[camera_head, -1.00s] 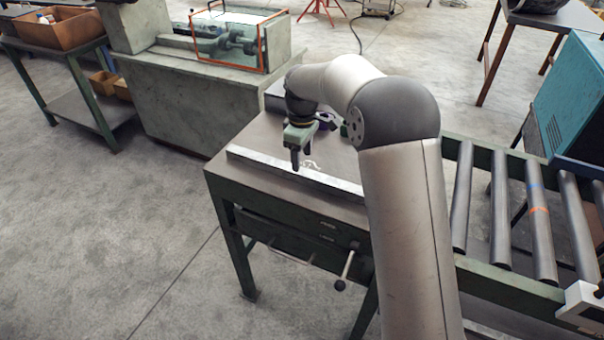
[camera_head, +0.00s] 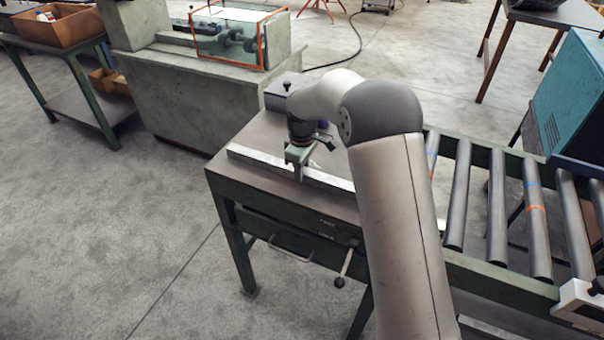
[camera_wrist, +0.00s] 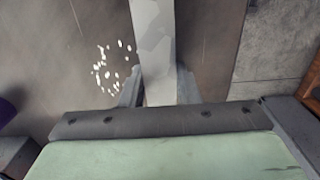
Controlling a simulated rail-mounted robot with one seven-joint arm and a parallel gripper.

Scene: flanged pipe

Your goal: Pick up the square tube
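The square tube (camera_head: 262,160) is a long, light grey metal bar lying along the front edge of the green-framed workbench (camera_head: 236,182). My gripper (camera_head: 299,172) is down at the tube near its middle, with one finger showing on its near side in the head view. In the wrist view the tube (camera_wrist: 154,40) runs up the picture between my two fingertips (camera_wrist: 159,78), one against each side with no clear gap. My gripper looks shut on it. The tube appears to rest on the bench top.
A dark box with a knob (camera_head: 284,92) stands at the back of the bench. A roller conveyor (camera_head: 497,205) adjoins on the right. White flecks (camera_wrist: 112,68) lie on the bench left of the tube in the wrist view. Open floor lies in front.

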